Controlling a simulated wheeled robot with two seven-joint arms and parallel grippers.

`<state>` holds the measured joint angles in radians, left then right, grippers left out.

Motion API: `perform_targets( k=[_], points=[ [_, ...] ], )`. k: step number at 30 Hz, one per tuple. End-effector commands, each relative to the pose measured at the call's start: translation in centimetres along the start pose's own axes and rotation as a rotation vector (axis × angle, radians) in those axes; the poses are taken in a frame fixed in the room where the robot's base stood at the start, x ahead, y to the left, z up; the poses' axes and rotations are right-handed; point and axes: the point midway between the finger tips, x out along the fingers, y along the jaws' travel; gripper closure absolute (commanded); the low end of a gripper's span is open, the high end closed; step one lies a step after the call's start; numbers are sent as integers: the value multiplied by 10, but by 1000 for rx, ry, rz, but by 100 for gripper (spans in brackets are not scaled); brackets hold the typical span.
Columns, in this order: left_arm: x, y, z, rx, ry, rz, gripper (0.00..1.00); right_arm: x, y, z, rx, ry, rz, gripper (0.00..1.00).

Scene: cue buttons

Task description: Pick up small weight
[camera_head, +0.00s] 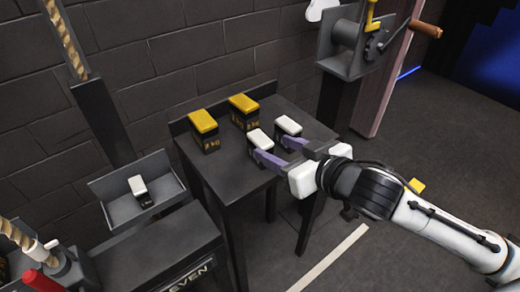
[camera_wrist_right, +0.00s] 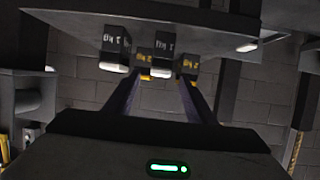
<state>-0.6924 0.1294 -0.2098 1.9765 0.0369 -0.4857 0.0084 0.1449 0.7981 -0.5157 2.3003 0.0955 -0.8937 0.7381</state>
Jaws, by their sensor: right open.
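Two small white-topped weights marked 1 kg stand on the dark table (camera_head: 225,170): a left one (camera_head: 259,138) and a right one (camera_head: 288,125). My right gripper (camera_head: 271,148) is open and empty, its purple fingers reaching over the table's front edge at the weights. In the right wrist view, which looks upside down, one small weight (camera_wrist_right: 163,48) lines up between the fingers. The other (camera_wrist_right: 116,46) is outside the left-hand finger there. I cannot tell whether a finger touches a weight. My left gripper is not in view.
Two larger yellow-topped weights (camera_head: 204,128) (camera_head: 243,109) stand behind and left on the table. Another white-topped weight (camera_head: 139,188) sits in a dark tray (camera_head: 112,212) at the left. A crank device (camera_head: 345,45) stands at the back right, and a brick wall is behind the table.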

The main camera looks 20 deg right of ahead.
Motion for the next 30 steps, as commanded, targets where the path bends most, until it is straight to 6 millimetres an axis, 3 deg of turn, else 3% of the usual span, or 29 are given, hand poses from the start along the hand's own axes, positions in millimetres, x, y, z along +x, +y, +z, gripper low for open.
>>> perform_targets(
  k=[8,16,26,30],
  points=[
    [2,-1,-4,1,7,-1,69,25,0,-3,0,1,-1,50],
    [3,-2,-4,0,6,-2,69,62,-1,-10,0,-1,-1,50],
    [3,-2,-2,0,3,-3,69,70,-1,-9,-2,-1,-2,50],
    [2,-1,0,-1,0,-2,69,70,-1,-9,-2,-1,-1,72]
  ],
)
